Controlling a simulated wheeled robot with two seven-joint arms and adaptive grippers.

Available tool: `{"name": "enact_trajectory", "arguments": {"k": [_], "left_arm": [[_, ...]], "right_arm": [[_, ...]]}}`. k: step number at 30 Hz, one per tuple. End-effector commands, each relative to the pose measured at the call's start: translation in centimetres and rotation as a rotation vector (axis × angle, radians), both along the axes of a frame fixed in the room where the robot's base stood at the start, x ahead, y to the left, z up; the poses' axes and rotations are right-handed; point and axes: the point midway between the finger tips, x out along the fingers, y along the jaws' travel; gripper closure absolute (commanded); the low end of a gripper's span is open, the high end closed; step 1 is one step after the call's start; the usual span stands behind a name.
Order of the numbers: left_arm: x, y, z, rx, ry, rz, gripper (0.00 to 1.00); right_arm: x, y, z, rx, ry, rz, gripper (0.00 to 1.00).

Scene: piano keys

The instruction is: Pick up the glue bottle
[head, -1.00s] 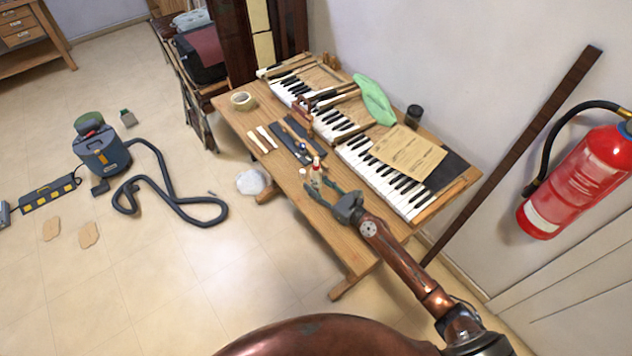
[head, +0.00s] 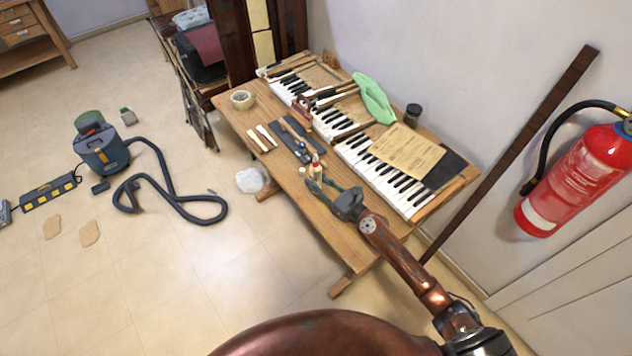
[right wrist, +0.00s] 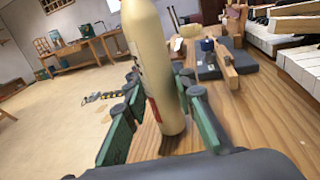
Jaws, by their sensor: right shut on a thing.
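Whether the base touches the table is hard to tell. My left gripper is not in view.
A small white-capped item (head: 303,172) stands just left of the bottle. Dark strips and tools (head: 290,140) lie behind it. The piano keyboard (head: 380,175) with brown paper (head: 408,150) lies to the right. A tape roll (head: 242,99) is at the far left. The table's front is bare.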

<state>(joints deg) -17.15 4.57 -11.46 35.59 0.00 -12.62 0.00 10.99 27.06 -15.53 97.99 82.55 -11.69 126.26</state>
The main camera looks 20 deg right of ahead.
Motion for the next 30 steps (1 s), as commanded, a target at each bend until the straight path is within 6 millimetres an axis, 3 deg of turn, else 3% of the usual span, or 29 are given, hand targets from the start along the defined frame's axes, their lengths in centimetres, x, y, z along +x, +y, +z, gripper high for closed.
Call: {"name": "enact_trajectory", "arguments": {"k": [5, 14, 21, 30], "left_arm": [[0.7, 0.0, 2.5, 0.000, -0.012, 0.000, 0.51], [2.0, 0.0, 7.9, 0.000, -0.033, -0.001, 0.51], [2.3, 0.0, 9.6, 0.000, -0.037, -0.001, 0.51], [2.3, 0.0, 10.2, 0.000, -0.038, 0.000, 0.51]], "right_arm": [[-0.2, 0.1, 3.1, 0.003, -0.004, 0.000, 1.00], [-5.0, 1.1, 9.0, 0.006, -0.004, -0.001, 1.00], [-10.4, 2.2, 10.8, 0.004, -0.001, -0.002, 1.00], [-13.5, 2.8, 12.0, 0.001, -0.002, -0.001, 1.00]]}}
